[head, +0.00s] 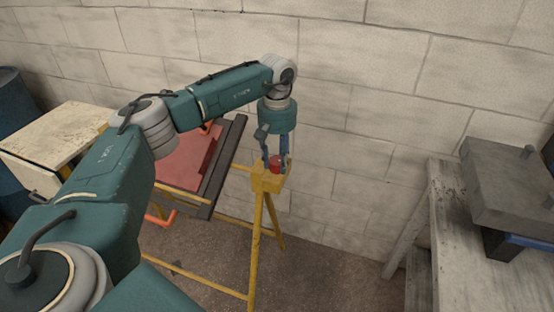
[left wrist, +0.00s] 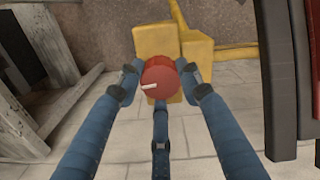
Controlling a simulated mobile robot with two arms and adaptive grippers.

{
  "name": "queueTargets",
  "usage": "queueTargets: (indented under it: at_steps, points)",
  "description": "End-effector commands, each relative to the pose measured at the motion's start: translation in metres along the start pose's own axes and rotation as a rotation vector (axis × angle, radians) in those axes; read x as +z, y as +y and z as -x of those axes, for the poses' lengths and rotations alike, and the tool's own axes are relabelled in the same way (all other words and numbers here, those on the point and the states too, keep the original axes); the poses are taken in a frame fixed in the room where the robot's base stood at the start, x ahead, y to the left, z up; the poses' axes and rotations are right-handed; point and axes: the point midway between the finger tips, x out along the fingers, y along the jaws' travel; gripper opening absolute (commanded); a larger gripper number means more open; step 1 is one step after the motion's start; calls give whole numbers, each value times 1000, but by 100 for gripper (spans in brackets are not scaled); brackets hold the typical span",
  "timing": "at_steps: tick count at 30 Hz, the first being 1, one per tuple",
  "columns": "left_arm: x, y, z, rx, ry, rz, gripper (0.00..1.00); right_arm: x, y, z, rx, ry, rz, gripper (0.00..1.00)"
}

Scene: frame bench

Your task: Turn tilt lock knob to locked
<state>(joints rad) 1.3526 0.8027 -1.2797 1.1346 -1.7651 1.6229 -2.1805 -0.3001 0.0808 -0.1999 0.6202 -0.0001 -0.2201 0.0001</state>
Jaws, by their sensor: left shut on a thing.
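The tilt lock knob (head: 276,162) is red and round and sits on the yellow block (head: 267,181) at the top of the yellow frame. In the left wrist view the knob (left wrist: 160,80) shows a white pointer line aimed to the left, and the yellow block (left wrist: 157,42) lies behind it. My left gripper (head: 275,160) reaches down to the knob from above. In the left wrist view its blue fingers (left wrist: 160,84) close on the knob from both sides, with a third finger below. The right gripper is not in view.
A red panel with a dark rail (head: 219,165) tilts on the yellow frame (head: 256,235), left of the knob. A block wall (head: 370,110) stands close behind. A grey bench (head: 432,215) with a grey slab (head: 510,180) stands at right. Floor between frame and bench is clear.

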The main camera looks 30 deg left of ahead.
Motion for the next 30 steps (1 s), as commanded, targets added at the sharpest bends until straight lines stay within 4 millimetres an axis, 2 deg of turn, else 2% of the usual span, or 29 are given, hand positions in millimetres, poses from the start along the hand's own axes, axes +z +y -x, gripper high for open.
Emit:
queueTargets:
  at_steps: [3, 4, 6, 7, 15, 19, 23, 30]
  points:
    - [4, 2, -2, 0, -10, -5, 10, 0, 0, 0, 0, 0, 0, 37]
    - [4, 2, -2, -1, -10, -5, 38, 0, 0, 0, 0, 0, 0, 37]
    - [4, 1, -2, -1, -9, -5, 52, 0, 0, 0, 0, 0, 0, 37]
    - [3, 1, -2, -1, -9, -4, 55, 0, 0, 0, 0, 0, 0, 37]
    - [2, 0, -1, -1, -5, -1, 55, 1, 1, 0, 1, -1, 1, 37]
    - [1, 1, 8, 0, -2, 0, 55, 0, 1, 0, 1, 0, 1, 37]
    - [1, 1, 30, 1, 0, -1, 55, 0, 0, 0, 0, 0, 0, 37]
    - [2, 2, 81, 1, -2, -2, 55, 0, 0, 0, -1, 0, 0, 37]
